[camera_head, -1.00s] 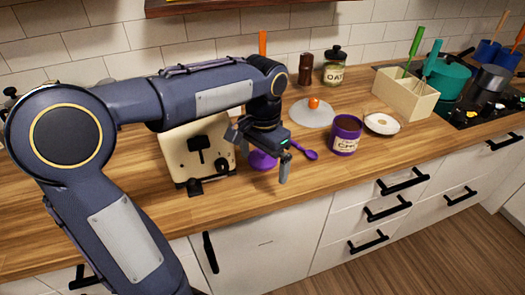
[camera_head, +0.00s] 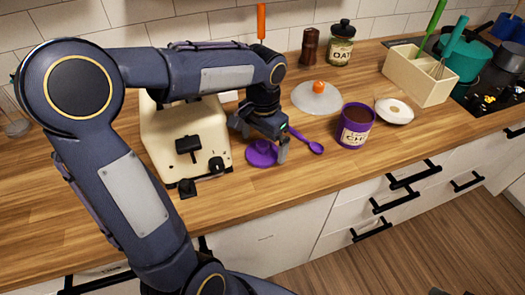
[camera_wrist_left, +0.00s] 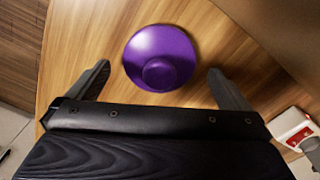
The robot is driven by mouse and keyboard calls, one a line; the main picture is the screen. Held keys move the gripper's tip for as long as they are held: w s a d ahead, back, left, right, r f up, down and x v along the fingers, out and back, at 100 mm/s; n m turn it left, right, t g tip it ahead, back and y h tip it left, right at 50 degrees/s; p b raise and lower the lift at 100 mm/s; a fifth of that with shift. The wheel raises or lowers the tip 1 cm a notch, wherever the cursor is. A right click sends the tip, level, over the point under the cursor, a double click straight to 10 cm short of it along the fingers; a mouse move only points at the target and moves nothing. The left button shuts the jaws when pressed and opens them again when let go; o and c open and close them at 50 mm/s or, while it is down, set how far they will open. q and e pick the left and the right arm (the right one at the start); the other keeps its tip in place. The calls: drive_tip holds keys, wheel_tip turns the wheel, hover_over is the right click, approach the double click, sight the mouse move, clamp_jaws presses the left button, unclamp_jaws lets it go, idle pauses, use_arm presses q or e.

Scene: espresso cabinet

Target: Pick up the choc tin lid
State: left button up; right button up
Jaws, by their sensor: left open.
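The choc tin lid (camera_head: 262,153) is a round purple disc with a knob, lying on the wooden counter. In the left wrist view the lid (camera_wrist_left: 160,52) lies ahead of my left gripper, in line with the gap between its fingers. My left gripper (camera_head: 266,150) is open, with one finger on each side of that gap, and nothing is held. In the head view the gripper is above and beside the lid and hides part of it. The open purple choc tin (camera_head: 355,126) stands to the right, full of brown powder. My right gripper is not in view.
A cream toaster (camera_head: 187,140) stands close on the left of the lid. A purple spoon (camera_head: 308,142) lies just right of the gripper. A glass pot lid with an orange knob (camera_head: 317,98) and a white dish (camera_head: 395,111) are farther back. The counter in front is clear.

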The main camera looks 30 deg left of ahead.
use_arm(q)
wheel_tip(320, 180, down, 2)
drive_tip(key=shift+f, duration=0.15)
drive_tip(key=c, duration=1)
